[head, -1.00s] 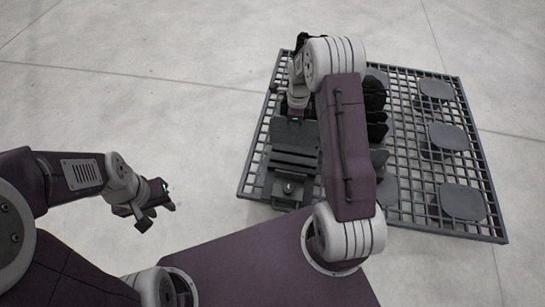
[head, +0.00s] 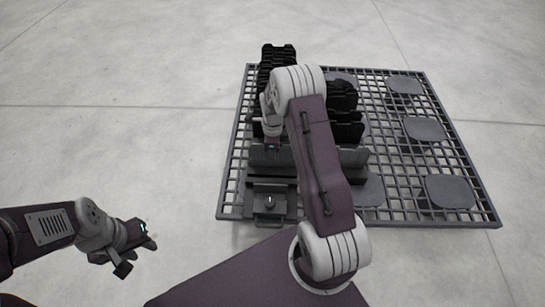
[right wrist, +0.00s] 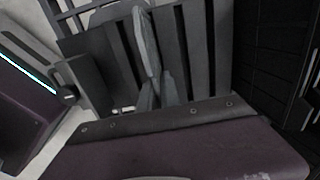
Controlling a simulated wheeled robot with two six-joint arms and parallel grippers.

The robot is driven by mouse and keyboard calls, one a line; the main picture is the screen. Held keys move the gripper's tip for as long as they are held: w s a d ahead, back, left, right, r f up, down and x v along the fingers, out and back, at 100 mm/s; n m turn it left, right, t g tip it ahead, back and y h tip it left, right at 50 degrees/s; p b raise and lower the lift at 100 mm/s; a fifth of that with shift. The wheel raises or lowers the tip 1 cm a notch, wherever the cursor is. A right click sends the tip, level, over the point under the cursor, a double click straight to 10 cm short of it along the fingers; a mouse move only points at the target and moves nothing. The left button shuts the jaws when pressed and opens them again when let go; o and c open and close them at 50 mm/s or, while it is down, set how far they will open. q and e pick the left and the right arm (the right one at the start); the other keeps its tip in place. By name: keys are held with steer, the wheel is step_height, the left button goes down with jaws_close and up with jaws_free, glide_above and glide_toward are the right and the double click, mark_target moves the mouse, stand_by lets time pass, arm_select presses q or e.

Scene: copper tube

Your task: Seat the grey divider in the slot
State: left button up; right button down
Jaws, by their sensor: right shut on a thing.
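In the head view, my right gripper (head: 271,142) reaches down over the dark rack (head: 270,182); my wrist hides much of it. In the right wrist view, a pale grey plate (right wrist: 147,40), which looks like the grey divider, stands nearly edge-on between the right fingers, which are shut on it. Dark upright slats of the rack lie behind it. I cannot tell which slot it lines up with or whether its lower edge is inside one. My left gripper (head: 138,257) is open and empty, well left of the rack.
The rack stands on a grey mesh platform (head: 232,190). Black ribbed pieces (head: 278,57) stand at the back, with more black pieces (head: 343,95) right of my arm. Flat grey pads, one at the front right (head: 449,191), lie on the platform. The floor at left is clear.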

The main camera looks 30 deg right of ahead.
steer(key=c, duration=1.6)
jaws_free()
steer(key=shift+o, duration=0.2)
steer(key=shift+r, duration=0.15)
